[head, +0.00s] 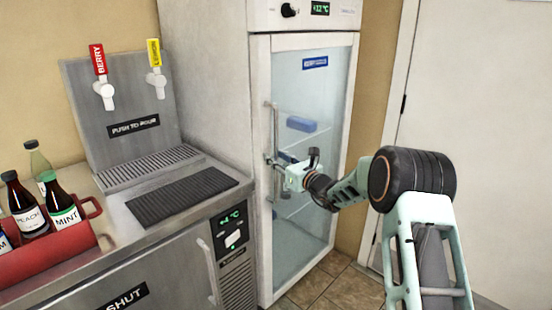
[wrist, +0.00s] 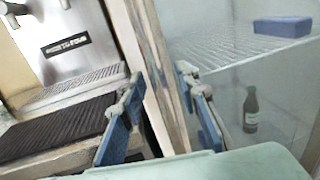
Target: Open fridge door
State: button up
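The tall white fridge has a glass door (head: 318,120) that looks shut in the head view. A long vertical metal handle (head: 275,120) runs down the door's left side. My gripper (head: 270,160) is at the middle of this handle. In the wrist view its two blue fingers (wrist: 160,78) stand apart, one on each side of the pale door edge strip (wrist: 150,90). I cannot tell whether either finger touches the handle. The glass (wrist: 235,75) fills the right of the wrist view.
A steel counter with a drip tray (head: 180,195) and taps (head: 103,90) stands left of the fridge. A red bottle carrier (head: 45,262) is at far left. A blue box (head: 301,124) sits on a fridge shelf. A white door (head: 475,100) is at right, with tiled floor (head: 340,285) between.

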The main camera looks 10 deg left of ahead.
jog(key=shift+c, duration=0.2)
grip_shut()
